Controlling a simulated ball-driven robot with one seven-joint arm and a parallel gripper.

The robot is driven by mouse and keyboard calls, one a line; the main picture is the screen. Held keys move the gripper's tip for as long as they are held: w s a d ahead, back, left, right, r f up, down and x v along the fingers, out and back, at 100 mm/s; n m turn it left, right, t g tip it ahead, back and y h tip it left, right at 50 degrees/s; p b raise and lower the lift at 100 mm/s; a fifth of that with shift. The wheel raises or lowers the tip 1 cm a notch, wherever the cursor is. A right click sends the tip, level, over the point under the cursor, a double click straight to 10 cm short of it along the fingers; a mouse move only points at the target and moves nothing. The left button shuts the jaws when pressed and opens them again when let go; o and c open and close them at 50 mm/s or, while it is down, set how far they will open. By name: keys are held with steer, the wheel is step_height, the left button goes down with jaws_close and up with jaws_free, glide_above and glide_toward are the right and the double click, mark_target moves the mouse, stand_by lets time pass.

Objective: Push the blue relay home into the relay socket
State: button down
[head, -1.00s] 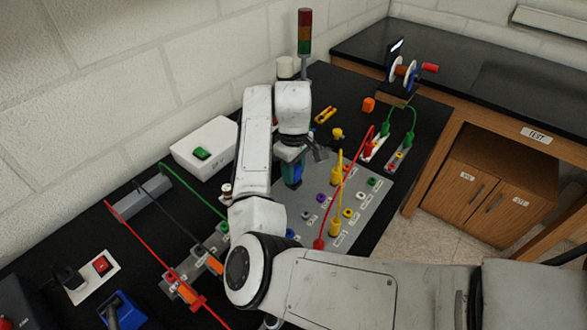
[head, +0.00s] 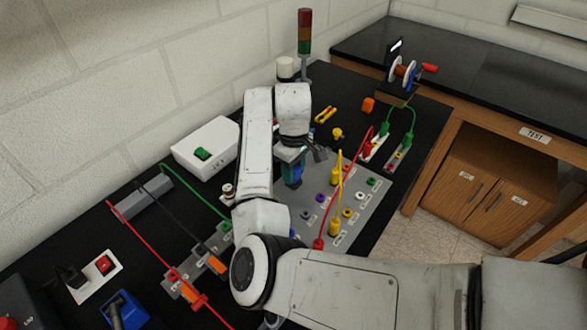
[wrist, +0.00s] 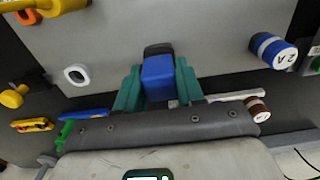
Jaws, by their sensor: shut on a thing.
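The blue relay (wrist: 158,76) is between the teal fingers of my gripper (wrist: 157,88) in the wrist view. The fingers are shut on its two sides. A dark block (wrist: 158,48), which looks like the relay socket, shows right beyond the relay's far end. I cannot tell how deep the relay sits in it. In the head view the relay (head: 294,176) is a small blue patch below my gripper (head: 291,166), over the grey panel (head: 318,231). My arm hides part of the panel there, and the socket cannot be made out.
Red and yellow leads with a yellow plug (head: 335,228) rise from the panel right of my gripper. A white box with a green switch (head: 203,152) stands to the left. A blue banded cylinder (wrist: 272,50) is right of the relay in the wrist view.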

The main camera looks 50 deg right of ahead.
steer(key=shift+f, duration=0.45)
steer(key=c, duration=0.6)
jaws_free()
steer(key=shift+r, duration=0.1)
step_height(320, 180, up, 10)
steer(key=shift+r, duration=0.3)
steer(key=shift+f, duration=0.1)
stand_by(0.3)
